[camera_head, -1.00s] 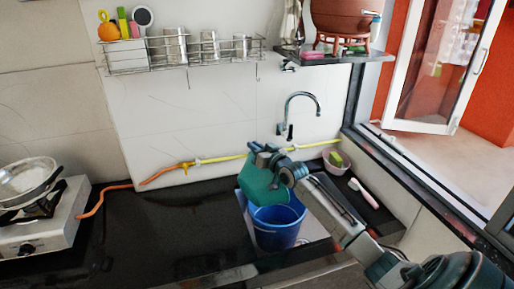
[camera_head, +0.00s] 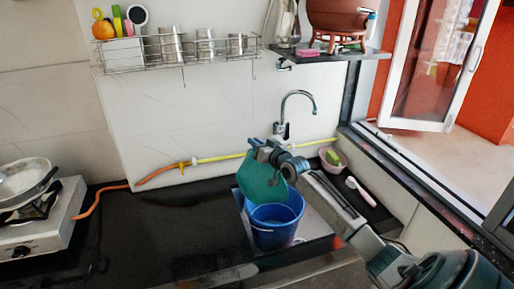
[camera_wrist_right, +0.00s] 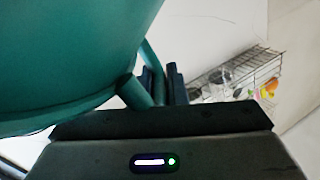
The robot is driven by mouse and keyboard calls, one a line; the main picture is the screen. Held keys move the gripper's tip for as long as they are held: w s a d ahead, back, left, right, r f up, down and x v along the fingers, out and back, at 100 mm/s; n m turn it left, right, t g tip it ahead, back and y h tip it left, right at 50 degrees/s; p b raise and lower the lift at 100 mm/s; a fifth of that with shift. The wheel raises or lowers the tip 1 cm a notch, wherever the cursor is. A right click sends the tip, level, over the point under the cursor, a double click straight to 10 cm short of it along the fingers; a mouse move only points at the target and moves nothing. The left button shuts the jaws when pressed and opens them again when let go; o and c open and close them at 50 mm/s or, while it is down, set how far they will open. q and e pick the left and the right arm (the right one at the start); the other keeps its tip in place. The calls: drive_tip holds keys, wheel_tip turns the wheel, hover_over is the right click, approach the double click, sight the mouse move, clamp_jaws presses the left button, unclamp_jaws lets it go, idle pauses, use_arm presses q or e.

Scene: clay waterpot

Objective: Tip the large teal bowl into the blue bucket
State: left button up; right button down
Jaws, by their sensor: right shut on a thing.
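The large teal bowl (camera_head: 262,180) is tilted steeply above the blue bucket (camera_head: 275,232), its lower edge near the bucket's rim. My right gripper (camera_head: 268,150) is shut on the bowl near its upper side. In the right wrist view the bowl (camera_wrist_right: 75,50) fills the upper left, and the gripper's fingers (camera_wrist_right: 162,85) close on a teal handle-like part. The bucket stands upright in the sink area; its inside is partly hidden by the bowl. My left gripper is not in view.
A tap (camera_head: 298,105) rises behind the bucket. A pink bowl (camera_head: 333,160) and a white-and-pink brush (camera_head: 360,190) lie to the right. A stove (camera_head: 38,225) stands at the left. The dark counter (camera_head: 160,225) between is largely clear.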

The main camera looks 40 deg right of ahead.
drive_tip(key=shift+d+r+m+b, duration=0.2)
drive_tip(key=shift+d+m+b, duration=0.1)
drive_tip(key=shift+d, duration=0.35)
drive_tip(key=shift+d, duration=0.2)
idle(0.4)
drive_tip(key=shift+d+r+m+b, duration=0.1)
drive_tip(key=shift+d+m+b, duration=0.6)
drive_tip(key=shift+d+b, duration=0.75)
drive_tip(key=shift+r, duration=0.1)
idle(0.6)
